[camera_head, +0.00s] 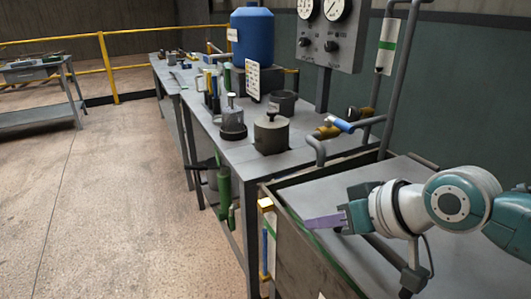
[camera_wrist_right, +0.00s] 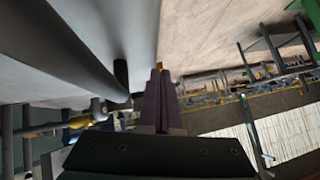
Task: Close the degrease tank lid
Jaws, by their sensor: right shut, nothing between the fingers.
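The degrease tank (camera_head: 310,262) stands at the lower right in the head view, with a dark side wall and a rim. A broad flat grey panel, which looks like its lid (camera_head: 465,262), spans the top behind and under my right arm. The arm hides part of it, and I cannot tell whether it lies fully down on the rim. My right gripper (camera_head: 310,223) has purple fingers, shut and empty, above the tank's left edge. The shut fingers also show in the right wrist view (camera_wrist_right: 159,80), beside a large grey surface. My left gripper is not in view.
A workbench (camera_head: 240,150) behind the tank carries a blue drum (camera_head: 252,38), dark canisters (camera_head: 271,132) and small items. A gauge panel (camera_head: 328,38) and grey pipes stand at the back. The floor (camera_head: 110,190) at left is open, with a yellow railing (camera_head: 107,65) beyond.

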